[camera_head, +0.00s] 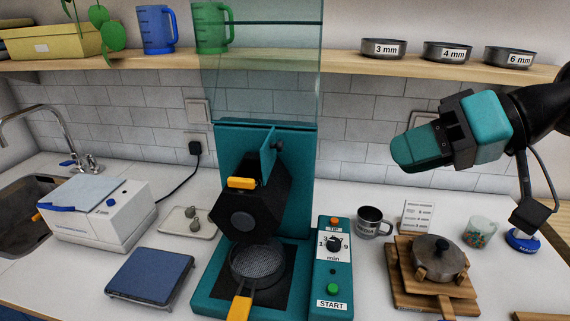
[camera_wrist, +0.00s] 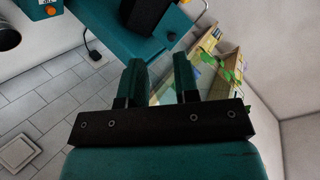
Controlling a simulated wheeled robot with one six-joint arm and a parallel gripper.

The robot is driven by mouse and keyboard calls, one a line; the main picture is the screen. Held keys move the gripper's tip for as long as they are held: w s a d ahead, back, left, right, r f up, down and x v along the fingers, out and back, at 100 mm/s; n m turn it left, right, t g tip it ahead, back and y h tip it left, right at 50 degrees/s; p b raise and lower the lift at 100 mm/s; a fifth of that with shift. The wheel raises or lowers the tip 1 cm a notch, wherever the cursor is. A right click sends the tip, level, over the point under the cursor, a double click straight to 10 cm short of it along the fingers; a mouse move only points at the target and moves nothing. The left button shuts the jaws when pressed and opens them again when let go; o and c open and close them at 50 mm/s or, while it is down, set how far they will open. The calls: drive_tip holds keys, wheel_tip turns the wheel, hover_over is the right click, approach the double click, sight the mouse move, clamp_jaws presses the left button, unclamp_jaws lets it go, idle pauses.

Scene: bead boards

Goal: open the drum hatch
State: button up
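The black faceted drum (camera_head: 252,207) sits in the teal machine (camera_head: 297,170) at the middle of the head view. A teal flap (camera_head: 268,158) with a dark knob (camera_head: 279,145) stands up at the drum's top, seen nearly edge-on; it looks like the hatch, swung up. An orange block (camera_head: 241,183) is on the drum's upper front. My gripper (camera_head: 400,155) is up to the right of the machine, well apart from the drum and flap. In the wrist view its two fingers (camera_wrist: 160,80) are apart with nothing between them. The drum's opening is not clearly visible.
A transparent shield (camera_head: 262,80) rises above the machine. A control box (camera_head: 332,275) stands at its right, with a metal mug (camera_head: 372,222) and a pot on wooden boards (camera_head: 438,257) beyond. A shelf (camera_head: 340,66) with sieves and jugs runs behind.

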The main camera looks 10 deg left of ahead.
drive_tip(key=w+y, duration=0.2)
drive_tip(key=w, duration=0.2)
drive_tip(key=p, duration=0.4)
approach(275, 155)
drive_tip(key=s+a, duration=0.2)
drive_tip(key=a, duration=0.4)
drive_tip(key=shift+a+r+t+y, duration=0.1)
drive_tip(key=shift+r+t+y, duration=0.05)
drive_tip(key=shift+t+y, duration=0.15)
